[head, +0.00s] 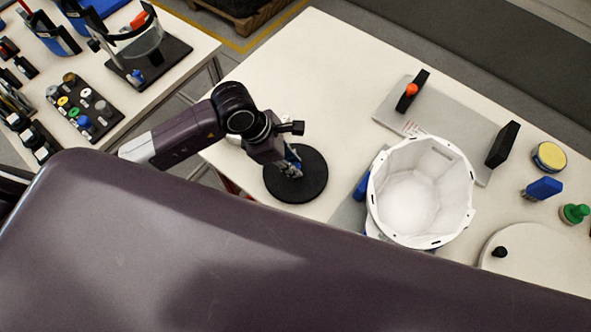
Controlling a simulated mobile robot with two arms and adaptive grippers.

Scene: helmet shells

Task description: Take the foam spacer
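I cannot pick out the foam spacer with certainty in the head view. My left gripper (291,165) points down over a black round disc (313,188) on the table. Its fingers are small and partly hidden by the wrist, so I cannot tell whether they are open or shut. A white helmet shell (378,205) lies open side up to the right of the disc, apart from the gripper. My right gripper is not in view.
A grey plate (392,108) with black blocks and an orange knob lies behind the shell. A yellow-topped round item (549,155), a blue item (543,188) and a green knob (574,213) stand at right. The table's (310,60) back left is clear.

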